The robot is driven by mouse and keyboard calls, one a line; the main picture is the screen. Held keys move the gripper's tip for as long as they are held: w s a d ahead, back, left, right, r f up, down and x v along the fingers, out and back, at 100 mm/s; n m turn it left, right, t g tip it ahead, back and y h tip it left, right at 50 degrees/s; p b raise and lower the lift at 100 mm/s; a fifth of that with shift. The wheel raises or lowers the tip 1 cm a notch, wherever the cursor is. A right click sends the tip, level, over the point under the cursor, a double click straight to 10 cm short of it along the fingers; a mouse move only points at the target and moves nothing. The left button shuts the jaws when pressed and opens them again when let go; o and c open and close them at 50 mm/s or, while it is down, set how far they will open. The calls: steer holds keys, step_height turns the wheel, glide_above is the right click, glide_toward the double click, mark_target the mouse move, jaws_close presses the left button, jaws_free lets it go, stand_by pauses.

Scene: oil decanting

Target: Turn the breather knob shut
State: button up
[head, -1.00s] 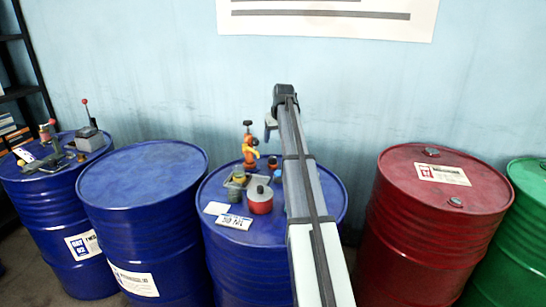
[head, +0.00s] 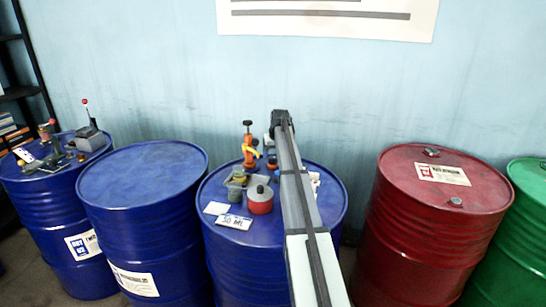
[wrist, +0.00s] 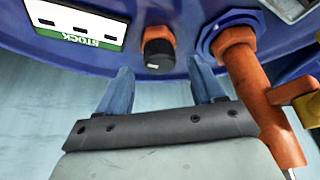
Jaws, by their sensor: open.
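The breather knob (wrist: 158,55), a dark ribbed cap on a short orange base, stands on the blue drum's top near its rim. In the head view the knob (head: 272,162) is small, just right of the orange tap. My gripper (wrist: 160,69) is open and empty, with its two blue-grey fingers spread. The knob appears between the fingertips in the wrist view; I cannot tell whether they reach around it. In the head view my gripper (head: 268,144) is just above the knob, partly hidden by my arm.
The orange tap (wrist: 250,85) rises close beside the right finger. A green and white stock label (wrist: 75,22) lies to the left. A red pot (head: 260,202) and a white card (head: 234,222) sit on the same drum (head: 235,262). Other drums stand on both sides.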

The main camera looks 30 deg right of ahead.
steer(key=shift+x, duration=0.95)
steer(key=shift+c, duration=0.2)
steer(key=c, duration=1)
